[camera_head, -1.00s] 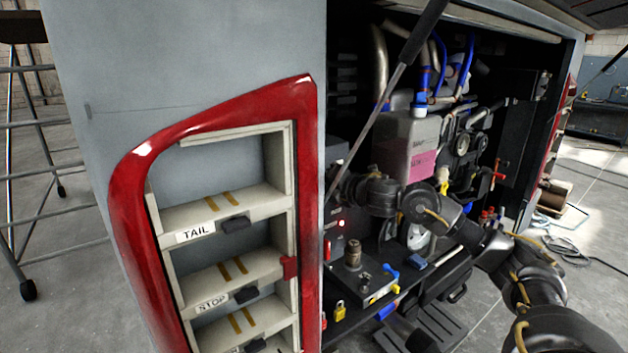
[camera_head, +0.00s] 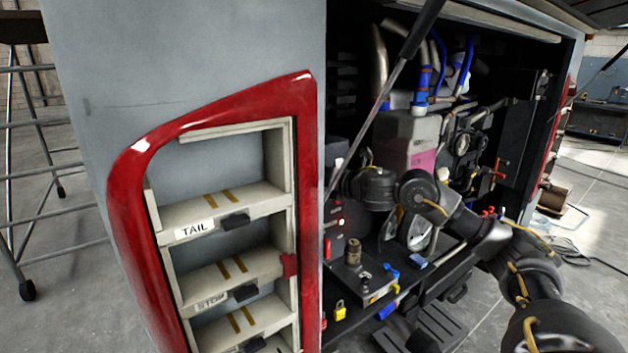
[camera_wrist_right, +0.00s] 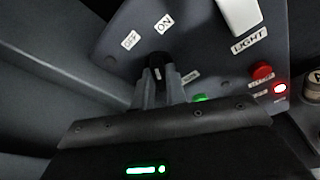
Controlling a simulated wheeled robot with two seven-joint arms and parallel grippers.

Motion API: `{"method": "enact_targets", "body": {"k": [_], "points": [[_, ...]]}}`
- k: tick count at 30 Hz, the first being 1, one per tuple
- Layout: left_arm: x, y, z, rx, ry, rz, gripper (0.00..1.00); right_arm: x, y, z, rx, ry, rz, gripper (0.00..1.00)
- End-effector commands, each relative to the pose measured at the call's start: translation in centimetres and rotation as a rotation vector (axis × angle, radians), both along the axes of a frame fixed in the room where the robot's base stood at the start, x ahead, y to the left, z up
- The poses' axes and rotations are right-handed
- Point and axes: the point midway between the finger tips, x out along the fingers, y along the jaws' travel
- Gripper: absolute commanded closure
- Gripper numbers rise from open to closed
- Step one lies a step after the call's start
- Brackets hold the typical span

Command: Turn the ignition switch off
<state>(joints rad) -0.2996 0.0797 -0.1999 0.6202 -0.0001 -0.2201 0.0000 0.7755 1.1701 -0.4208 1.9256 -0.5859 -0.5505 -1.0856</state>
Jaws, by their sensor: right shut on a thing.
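The ignition switch (camera_wrist_right: 160,66) is a black knob on a dark grey panel, in the right wrist view. An OFF label (camera_wrist_right: 130,40) lies up and left of it, and an ON label (camera_wrist_right: 164,22) is above it. A small pale mark shows on the knob, but I cannot tell which label the knob points to. My right gripper (camera_wrist_right: 162,88) is shut on the knob, one finger on each side. In the head view my right arm (camera_head: 440,205) reaches into the open bay and its fingers are hard to make out. My left gripper is not in view.
A white rocker by the LIGHT label (camera_wrist_right: 249,40), a red button (camera_wrist_right: 262,72), a lit red lamp (camera_wrist_right: 280,89) and a green lamp (camera_wrist_right: 200,98) are close by. The red-framed lamp recess (camera_head: 130,200) stands left of the bay. A strut (camera_head: 400,75) crosses above my arm.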

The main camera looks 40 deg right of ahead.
Motion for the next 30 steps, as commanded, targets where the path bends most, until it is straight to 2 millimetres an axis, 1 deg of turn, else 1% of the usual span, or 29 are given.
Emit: {"method": "enact_targets", "body": {"k": [8,11,15,19,22,29,30], "points": [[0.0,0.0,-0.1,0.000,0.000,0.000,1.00,0.0,0.1,0.0,-0.021,0.000,0.001,1.00],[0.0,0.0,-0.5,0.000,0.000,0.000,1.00,0.0,0.2,0.0,-0.137,0.000,0.002,1.00],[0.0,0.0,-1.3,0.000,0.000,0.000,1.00,0.0,0.2,0.0,-0.353,0.004,0.001,1.00],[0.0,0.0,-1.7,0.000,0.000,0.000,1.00,0.0,0.3,0.0,-0.476,0.008,0.000,1.00],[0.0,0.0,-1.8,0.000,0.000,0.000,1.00,0.0,0.3,0.0,-0.519,0.011,0.001,1.00],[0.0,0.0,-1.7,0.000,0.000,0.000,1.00,0.0,0.3,0.1,-0.527,0.012,0.001,1.00],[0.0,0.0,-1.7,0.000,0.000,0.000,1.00,0.0,0.3,0.1,-0.527,0.012,0.001,0.81]]}}
